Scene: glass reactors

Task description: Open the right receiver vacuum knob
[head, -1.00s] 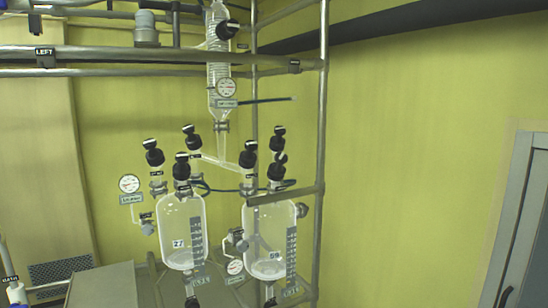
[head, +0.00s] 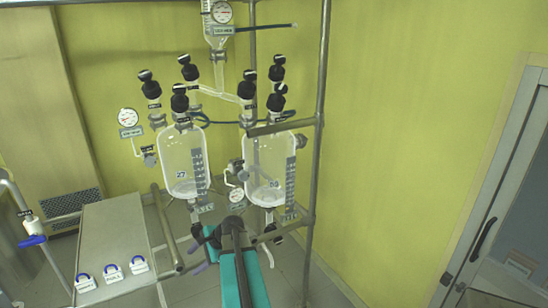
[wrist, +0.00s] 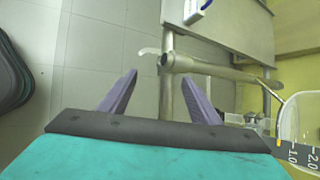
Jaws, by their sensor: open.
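The right glass receiver (head: 268,172) hangs in the metal frame, with a grey scale strip on its side. Several black knobs stand above it: one at its upper left (head: 248,82), one at the back right (head: 278,68) and one at the front (head: 276,100). Their labels are too small to read, so I cannot tell which is the vacuum knob. My gripper (head: 195,258) is open and empty, low and left of the right receiver, well below the knobs. In the wrist view its purple fingers (wrist: 148,75) are apart over floor and pipes.
The left receiver (head: 183,165), marked 27, hangs beside it with black knobs above. Frame pipes (head: 318,120) stand at the right and run in front. A grey cabinet (head: 112,240) with blue-handled items is at left. A glass vessel edge (wrist: 298,115) shows in the wrist view.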

